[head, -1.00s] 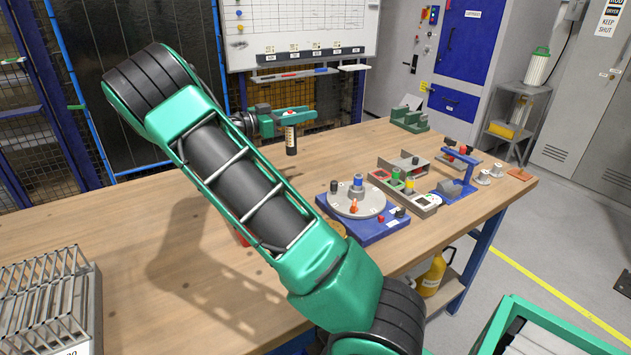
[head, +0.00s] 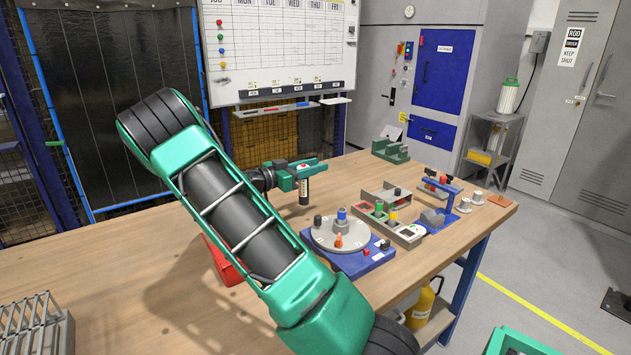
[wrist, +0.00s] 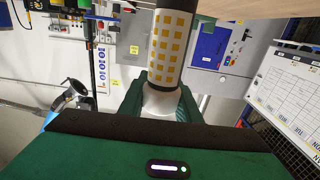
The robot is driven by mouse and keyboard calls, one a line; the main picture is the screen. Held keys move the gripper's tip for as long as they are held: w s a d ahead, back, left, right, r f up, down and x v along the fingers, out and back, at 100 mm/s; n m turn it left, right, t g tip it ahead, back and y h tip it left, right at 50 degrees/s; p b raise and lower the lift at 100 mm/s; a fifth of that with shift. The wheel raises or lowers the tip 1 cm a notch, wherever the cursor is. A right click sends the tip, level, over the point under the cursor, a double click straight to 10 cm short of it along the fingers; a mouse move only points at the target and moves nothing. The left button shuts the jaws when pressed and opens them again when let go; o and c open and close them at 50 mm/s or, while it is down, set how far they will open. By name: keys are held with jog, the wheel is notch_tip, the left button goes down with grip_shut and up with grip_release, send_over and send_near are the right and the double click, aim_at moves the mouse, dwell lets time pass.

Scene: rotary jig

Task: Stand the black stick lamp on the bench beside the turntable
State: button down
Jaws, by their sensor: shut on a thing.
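The black stick lamp (head: 304,192) hangs upright in my gripper (head: 303,172), which is shut on its upper part. The lamp is over the bench behind and left of the turntable (head: 326,236), a grey disc on a blue base. I cannot tell whether its lower end touches the bench (head: 180,250). In the wrist view the lamp's white and yellow checked band (wrist: 171,45) stands out between the green fingers (wrist: 160,92).
Beside the turntable stand a grey parts tray (head: 403,232) and a blue fixture (head: 460,198). A green block (head: 391,150) sits at the back edge. A red bin (head: 222,262) is partly hidden by my arm. Bare wood lies behind the turntable.

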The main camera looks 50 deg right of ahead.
jog(key=shift+s+d+f, duration=0.15)
jog(key=shift+d+f, duration=0.05)
jog(key=shift+f, duration=0.95)
jog(key=shift+s+d+f, duration=0.1)
jog(key=shift+d+f, duration=0.1)
jog(key=shift+f, duration=1)
jog(key=c, duration=1.3)
grip_release()
